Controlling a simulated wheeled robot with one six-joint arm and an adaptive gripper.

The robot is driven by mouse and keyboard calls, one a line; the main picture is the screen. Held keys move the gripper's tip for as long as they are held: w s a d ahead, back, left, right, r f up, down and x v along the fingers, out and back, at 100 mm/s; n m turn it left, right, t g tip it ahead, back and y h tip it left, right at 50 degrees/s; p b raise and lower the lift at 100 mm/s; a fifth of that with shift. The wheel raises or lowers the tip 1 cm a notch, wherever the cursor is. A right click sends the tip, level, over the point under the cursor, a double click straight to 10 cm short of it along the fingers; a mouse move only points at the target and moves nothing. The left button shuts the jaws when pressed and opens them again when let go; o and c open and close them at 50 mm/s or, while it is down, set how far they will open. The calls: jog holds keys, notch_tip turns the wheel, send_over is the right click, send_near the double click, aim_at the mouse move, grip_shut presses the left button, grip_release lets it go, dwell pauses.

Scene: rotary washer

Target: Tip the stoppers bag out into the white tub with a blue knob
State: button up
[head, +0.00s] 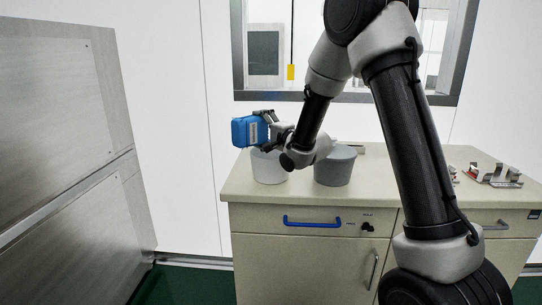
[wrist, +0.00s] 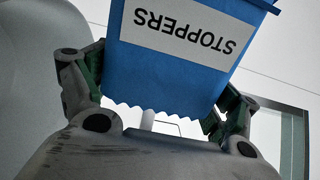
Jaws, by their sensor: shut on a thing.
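The blue stoppers bag (head: 249,131) is held above and slightly left of the white tub (head: 269,170). In the wrist view the bag (wrist: 185,75) has a white STOPPERS label that reads upside down, and its jagged edge points toward the palm. My gripper (head: 268,127) is shut on the bag, with a finger on each side; the gripper also shows in the wrist view (wrist: 160,95). The gripper and bag cover part of the tub's rim. No blue knob is visible on the tub. I cannot see the bag's contents.
A grey tub (head: 335,168) stands just right of the white tub on the beige counter (head: 245,187). Metal parts (head: 493,176) lie at the counter's right. A grey metal cabinet (head: 65,140) stands at the left. A window (head: 360,97) is in the wall behind.

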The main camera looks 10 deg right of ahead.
jog(key=shift+w+d+m, duration=0.25)
jog(key=shift+d+m, duration=0.1)
jog(key=shift+m, duration=0.55)
jog(key=shift+w+d+m, duration=0.2)
jog(key=shift+d+m, duration=0.1)
jog(key=shift+m, duration=0.6)
dwell(0.5)
jog(key=shift+s+a+n, duration=0.1)
jog(key=shift+a+n, duration=0.2)
jog(key=shift+n, duration=0.3)
jog(key=shift+d+m+p, duration=0.2)
jog(key=shift+m+p, duration=0.1)
jog(key=shift+m, duration=0.1)
dwell(0.4)
jog(key=shift+w+d+f+m, duration=0.2)
jog(key=shift+d+m, duration=0.1)
jog(key=shift+m, duration=0.5)
jog(key=shift+w+d+f+m, duration=0.15)
jog(key=shift+d+m, duration=0.15)
jog(key=shift+m, duration=0.5)
jog(key=shift+w+d+f+m, duration=0.1)
jog(key=shift+w+d+m, duration=0.15)
jog(key=shift+m, duration=0.55)
dwell(1.4)
jog(key=shift+r, duration=0.2)
